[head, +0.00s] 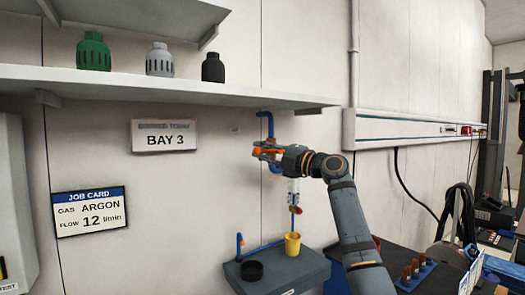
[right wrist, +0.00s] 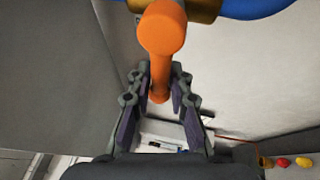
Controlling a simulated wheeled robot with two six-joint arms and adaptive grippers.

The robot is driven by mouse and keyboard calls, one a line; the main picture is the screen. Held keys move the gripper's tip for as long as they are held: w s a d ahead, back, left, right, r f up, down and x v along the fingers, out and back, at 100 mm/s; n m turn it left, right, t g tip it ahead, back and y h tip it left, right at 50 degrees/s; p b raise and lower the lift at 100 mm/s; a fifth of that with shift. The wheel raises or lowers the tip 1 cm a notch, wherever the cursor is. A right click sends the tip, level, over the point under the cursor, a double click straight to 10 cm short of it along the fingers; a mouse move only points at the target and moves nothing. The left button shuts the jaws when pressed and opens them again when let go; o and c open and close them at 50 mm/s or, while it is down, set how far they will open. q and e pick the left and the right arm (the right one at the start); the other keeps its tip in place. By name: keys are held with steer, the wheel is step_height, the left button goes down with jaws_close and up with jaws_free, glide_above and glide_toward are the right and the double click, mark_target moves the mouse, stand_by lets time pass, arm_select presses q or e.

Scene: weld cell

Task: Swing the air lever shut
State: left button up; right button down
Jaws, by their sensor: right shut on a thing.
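The orange air lever (head: 259,152) is on the blue air pipe (head: 266,122) on the wall, right of the BAY 3 sign. In the right wrist view the lever (right wrist: 161,35) runs down from a brass valve body (right wrist: 205,8) and in between the fingers. My right gripper (head: 270,153) is shut on the lever, and its fingers (right wrist: 160,95) stand on either side of the lever's end. In the head view the gripper hides most of the valve. My left gripper is not in view.
A shelf (head: 150,87) with green, grey and black caps runs above the sign. Below my right gripper are a clear flow tube (head: 294,192) and a grey block (head: 285,271) with a yellow cup (head: 292,244). A white wall trunking (head: 400,129) runs to the right.

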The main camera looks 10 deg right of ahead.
steer(key=shift+f, duration=0.15)
steer(key=c, duration=1.3)
jaws_free()
steer(key=v, duration=1.2)
